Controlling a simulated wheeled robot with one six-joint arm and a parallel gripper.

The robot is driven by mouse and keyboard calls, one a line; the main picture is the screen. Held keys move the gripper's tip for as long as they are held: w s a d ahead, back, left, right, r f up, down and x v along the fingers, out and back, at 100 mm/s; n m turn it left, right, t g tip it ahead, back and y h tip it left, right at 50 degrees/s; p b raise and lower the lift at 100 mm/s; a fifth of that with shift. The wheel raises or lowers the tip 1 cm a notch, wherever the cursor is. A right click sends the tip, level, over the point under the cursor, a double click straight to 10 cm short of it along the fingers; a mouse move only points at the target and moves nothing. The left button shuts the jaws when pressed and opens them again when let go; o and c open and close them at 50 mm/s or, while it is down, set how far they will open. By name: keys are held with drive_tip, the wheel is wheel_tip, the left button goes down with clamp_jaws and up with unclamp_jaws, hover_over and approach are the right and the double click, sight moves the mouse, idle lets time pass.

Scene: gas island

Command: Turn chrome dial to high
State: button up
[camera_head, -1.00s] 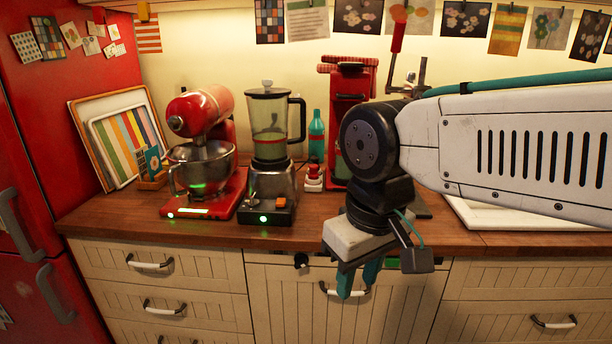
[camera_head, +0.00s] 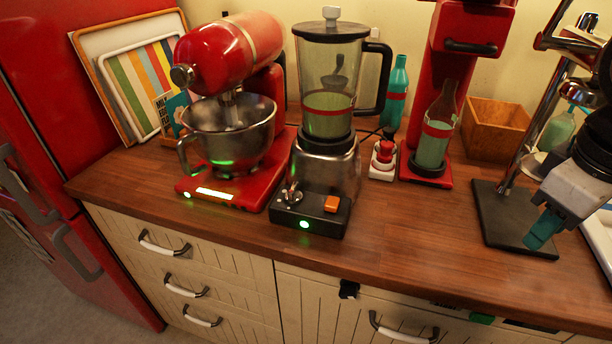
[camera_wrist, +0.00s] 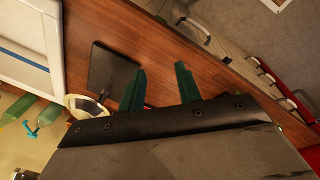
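The chrome dial (camera_head: 291,195) sits on the left of the black control base of the blender (camera_head: 328,160), in the head view. An orange switch (camera_head: 331,203) is on its right and a green light (camera_head: 304,224) glows below. The dial's setting marks are too small to read. My gripper (camera_head: 545,228) is at the right edge of the head view, over the counter and well apart from the dial. In the wrist view its two teal fingers (camera_wrist: 160,84) stand apart with nothing between them. The dial does not show in the wrist view.
A red mixer (camera_head: 230,60) stands close left of the blender. A red-and-white button unit (camera_head: 384,158), a teal bottle (camera_head: 396,92) and a red machine with a bottle (camera_head: 437,135) stand to its right. The wooden counter (camera_head: 420,235) before them is clear.

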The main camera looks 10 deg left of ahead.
drive_tip(key=w+a+n, duration=0.7)
drive_tip(key=a+n, duration=0.2)
drive_tip(key=a, duration=0.1)
drive_tip(key=n+t, duration=0.3)
drive_tip(key=n, duration=1.5)
approach(293, 187)
drive_tip(key=f, duration=0.1)
drive_tip(key=shift+n, duration=0.3)
drive_tip(key=x, duration=0.7)
drive_tip(key=shift+w, duration=0.25)
drive_tip(key=shift+w+f, duration=0.15)
drive_tip(key=shift+f, duration=0.2)
clamp_jaws()
